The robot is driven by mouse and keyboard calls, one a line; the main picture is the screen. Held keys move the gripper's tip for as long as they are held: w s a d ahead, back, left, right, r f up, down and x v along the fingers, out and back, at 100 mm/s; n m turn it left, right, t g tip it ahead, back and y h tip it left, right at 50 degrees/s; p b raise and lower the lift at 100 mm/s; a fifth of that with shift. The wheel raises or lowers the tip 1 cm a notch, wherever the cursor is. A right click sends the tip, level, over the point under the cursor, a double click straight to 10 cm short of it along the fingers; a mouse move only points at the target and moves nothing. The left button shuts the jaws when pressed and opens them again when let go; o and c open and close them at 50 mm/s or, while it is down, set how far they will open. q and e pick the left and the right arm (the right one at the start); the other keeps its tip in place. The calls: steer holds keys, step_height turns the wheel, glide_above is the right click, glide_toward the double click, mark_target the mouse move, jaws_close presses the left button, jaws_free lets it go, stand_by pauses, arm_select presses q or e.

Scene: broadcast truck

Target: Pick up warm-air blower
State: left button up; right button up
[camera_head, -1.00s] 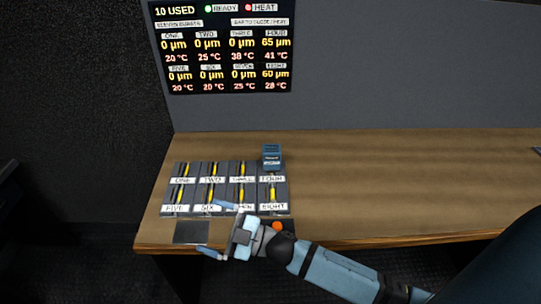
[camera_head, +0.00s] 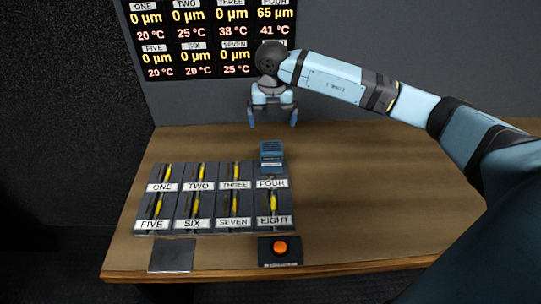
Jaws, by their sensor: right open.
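The warm-air blower (camera_head: 271,154) is a small blue box with a slatted top. It sits at the slot labelled FOUR, at the back right of the labelled grid, and covers most of that slot. My right gripper (camera_head: 272,122) is open and empty, pointing down above and behind the blower with a gap between them. My left gripper is not in view.
Dark slots with yellow strips, labelled ONE to EIGHT (camera_head: 192,224), fill the left of the wooden table (camera_head: 400,190). In front are a grey plate (camera_head: 172,255) and an orange button (camera_head: 280,247). A display (camera_head: 190,40) hangs behind. The table's right side is clear.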

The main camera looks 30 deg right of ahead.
mark_target(271, 147)
step_height(271, 147, down, 8)
steer(key=shift+s+a+r+p, duration=0.1)
steer(key=shift+p, duration=0.25)
steer(key=shift+w+f+p, duration=0.2)
steer(key=shift+f+p, duration=0.1)
steer(key=shift+f, duration=1.05)
steer(key=shift+w+f+p, duration=0.15)
steer(key=shift+f+p, duration=0.1)
steer(key=shift+f, duration=1.1)
steer(key=shift+r, duration=0.1)
steer(key=c, duration=1.3)
